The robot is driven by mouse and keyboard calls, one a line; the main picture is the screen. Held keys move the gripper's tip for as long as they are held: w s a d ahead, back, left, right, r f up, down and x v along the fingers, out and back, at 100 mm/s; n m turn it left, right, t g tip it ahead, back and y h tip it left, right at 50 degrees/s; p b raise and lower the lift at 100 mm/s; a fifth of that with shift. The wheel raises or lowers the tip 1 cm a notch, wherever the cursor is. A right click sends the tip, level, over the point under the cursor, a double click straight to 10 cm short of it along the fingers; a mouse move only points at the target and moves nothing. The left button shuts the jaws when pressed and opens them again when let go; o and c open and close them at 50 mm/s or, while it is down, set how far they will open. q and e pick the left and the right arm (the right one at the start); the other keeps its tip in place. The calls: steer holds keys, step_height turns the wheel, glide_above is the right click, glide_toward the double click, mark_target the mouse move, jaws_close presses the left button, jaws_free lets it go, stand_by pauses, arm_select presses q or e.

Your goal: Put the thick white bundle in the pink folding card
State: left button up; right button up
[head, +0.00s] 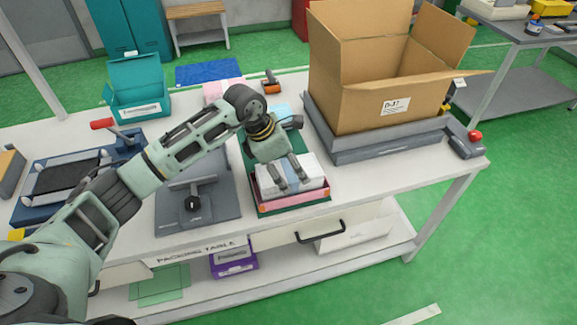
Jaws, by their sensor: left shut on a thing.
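The thick white bundle (312,173) is in my left gripper (291,184), whose fingers point down over it. The pink folding card (294,201) lies directly beneath the bundle, on a dark green mat (263,213). Its pink-red front and side edges show around the bundle. I cannot tell whether the bundle rests on the card or hangs just above it. The gripper and bundle hide the card's inside. My right gripper is not in view.
An open cardboard box (365,95) stands on a grey platform at the right. A grey press-like board (215,205) lies left of the mat. A teal bin (140,92) and a blue roller device (40,205) are farther left.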

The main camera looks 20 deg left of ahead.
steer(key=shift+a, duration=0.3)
arm_select(q)
steer(key=o, duration=1.3)
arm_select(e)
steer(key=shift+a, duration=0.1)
arm_select(q)
steer(key=shift+o, duration=0.8)
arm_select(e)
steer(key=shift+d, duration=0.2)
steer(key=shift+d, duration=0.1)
arm_select(q)
steer(key=shift+r, duration=0.2)
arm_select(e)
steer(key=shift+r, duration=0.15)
arm_select(q)
steer(key=shift+r+p, duration=1.85)
steer(key=shift+r, duration=1.55)
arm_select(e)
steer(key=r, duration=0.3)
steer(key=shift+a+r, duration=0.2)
